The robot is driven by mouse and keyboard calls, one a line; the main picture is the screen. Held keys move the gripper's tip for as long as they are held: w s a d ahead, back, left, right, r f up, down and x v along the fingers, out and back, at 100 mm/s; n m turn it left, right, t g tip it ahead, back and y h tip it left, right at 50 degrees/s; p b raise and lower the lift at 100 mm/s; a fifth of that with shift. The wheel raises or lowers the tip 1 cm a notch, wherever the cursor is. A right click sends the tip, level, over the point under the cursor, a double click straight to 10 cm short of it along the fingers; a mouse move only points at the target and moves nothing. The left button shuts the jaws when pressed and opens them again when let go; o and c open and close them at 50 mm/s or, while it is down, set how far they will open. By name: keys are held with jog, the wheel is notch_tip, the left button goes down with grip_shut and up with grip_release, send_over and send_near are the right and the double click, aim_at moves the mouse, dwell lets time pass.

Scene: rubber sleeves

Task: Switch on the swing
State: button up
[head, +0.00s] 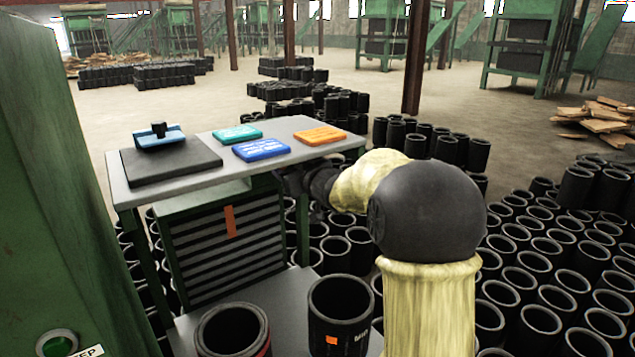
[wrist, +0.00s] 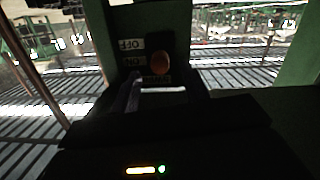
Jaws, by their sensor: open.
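In the wrist view a dark switch panel on a green post carries an OFF label (wrist: 131,44) with an ON label (wrist: 133,62) under it. A round orange-brown knob (wrist: 161,63) sits to the right of the labels, about level with ON. I cannot tell which way the switch is set. My gripper (wrist: 158,92) is open, dark and poorly lit, just below the knob in the picture. I see no contact, but the gap is hard to judge.
The grey table (head: 290,128) bears a black plate (head: 170,165) with a blue clamp-like part, and teal, blue and orange trays (head: 320,135). Black sleeves crowd the floor around my arm. A green cabinet (head: 50,200) with a green button (head: 58,344) stands close at left.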

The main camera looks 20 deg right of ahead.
jog(key=v, duration=1.3)
jog(key=shift+s, duration=0.3)
jog(key=shift+d, duration=0.1)
